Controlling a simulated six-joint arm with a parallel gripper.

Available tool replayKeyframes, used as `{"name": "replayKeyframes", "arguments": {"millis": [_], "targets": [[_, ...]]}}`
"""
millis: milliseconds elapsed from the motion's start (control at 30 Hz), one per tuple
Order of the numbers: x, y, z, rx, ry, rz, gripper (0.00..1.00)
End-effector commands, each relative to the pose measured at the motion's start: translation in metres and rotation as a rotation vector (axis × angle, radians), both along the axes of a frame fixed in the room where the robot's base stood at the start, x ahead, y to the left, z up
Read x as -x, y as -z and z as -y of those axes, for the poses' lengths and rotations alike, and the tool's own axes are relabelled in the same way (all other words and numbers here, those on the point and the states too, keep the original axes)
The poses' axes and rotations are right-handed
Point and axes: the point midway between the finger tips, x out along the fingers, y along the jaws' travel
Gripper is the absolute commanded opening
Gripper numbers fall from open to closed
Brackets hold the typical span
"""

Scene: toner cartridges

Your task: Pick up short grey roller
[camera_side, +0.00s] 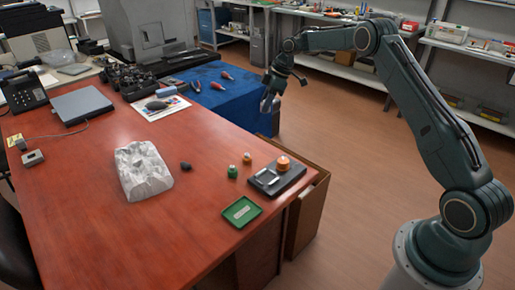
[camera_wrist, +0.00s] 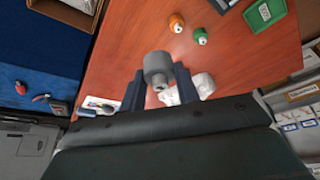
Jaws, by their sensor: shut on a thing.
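The short grey roller (camera_wrist: 158,66) is a stubby grey cylinder with a narrower end. In the wrist view it sits between the two dark fingers of my gripper (camera_wrist: 160,88), which is shut on it. In the side view my gripper (camera_side: 272,90) is raised near the blue-covered part of the table's far right corner. The roller is too small there to make out clearly.
A red-brown table (camera_side: 100,230) bears a white crumpled block (camera_side: 143,171), a small dark piece (camera_side: 186,166), a green tray (camera_side: 242,211), a black stand with an orange-topped part (camera_side: 283,163) and small bottles (camera_side: 233,172). Tools lie on blue cloth (camera_side: 235,97).

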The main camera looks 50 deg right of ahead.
Motion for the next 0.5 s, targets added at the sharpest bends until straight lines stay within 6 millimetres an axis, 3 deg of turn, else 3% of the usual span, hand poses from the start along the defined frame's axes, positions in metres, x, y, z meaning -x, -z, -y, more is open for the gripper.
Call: {"name": "replayKeyframes", "arguments": {"millis": [133, 500], "targets": [[-0.0002, -0.0095, 0.0005, 0.001, 0.002, 0.001, 0.09], [0.0001, -0.0112, 0.0004, 0.001, 0.000, 0.001, 0.09]]}}
